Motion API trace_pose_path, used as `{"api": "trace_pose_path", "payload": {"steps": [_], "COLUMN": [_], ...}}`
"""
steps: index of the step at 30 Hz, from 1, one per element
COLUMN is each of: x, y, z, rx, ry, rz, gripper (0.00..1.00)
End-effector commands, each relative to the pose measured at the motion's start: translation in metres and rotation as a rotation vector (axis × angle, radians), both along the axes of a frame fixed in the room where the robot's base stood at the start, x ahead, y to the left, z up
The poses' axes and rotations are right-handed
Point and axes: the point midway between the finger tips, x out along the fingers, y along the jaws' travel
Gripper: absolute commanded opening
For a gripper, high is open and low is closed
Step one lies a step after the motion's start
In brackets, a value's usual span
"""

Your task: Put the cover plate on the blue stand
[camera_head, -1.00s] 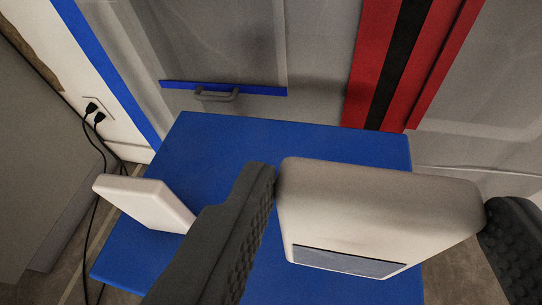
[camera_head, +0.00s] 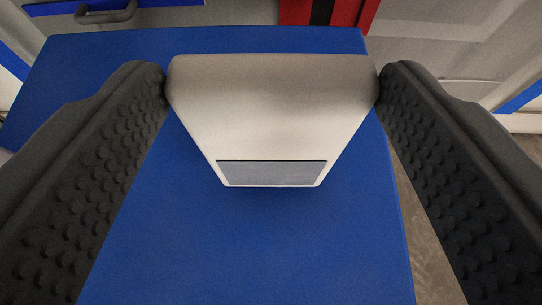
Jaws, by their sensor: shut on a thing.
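The cover plate (camera_head: 272,110) is a white block with rounded corners and a grey rectangular panel on its lower face. It is in the middle of the view. My gripper (camera_head: 272,78) is shut on it, with one dark studded finger pressed against its left edge and the other against its right edge. The blue stand (camera_head: 270,250) lies under and around the plate as a flat blue top. A dark shadow shows along the plate's lower edge. I cannot tell whether the plate touches the stand.
A blue strip with a grey handle (camera_head: 108,14) is at the top left, behind the stand. A red and black panel (camera_head: 325,12) is behind the stand at the top. Bare floor (camera_head: 428,250) shows beyond the stand's right edge. The stand's top in front is clear.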

Motion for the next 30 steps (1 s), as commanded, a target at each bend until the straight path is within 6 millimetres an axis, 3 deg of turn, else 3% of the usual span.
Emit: {"api": "trace_pose_path", "payload": {"steps": [3, 14, 15, 18, 30], "x": [0.0000, 0.0000, 0.0000, 0.0000, -0.0030], "y": [0.0000, 0.0000, 0.0000, 0.0000, 0.0000], "z": [-0.0128, -0.0156, -0.0157, -0.0155, -0.0109], "rx": [0.000, 0.000, 0.000, 0.000, 0.000], "ry": [0.001, 0.000, 0.000, 0.000, -0.001], "rz": [0.000, 0.000, 0.000, 0.000, 0.000], "gripper": [0.33, 0.33, 0.71, 0.89, 0.89]}}
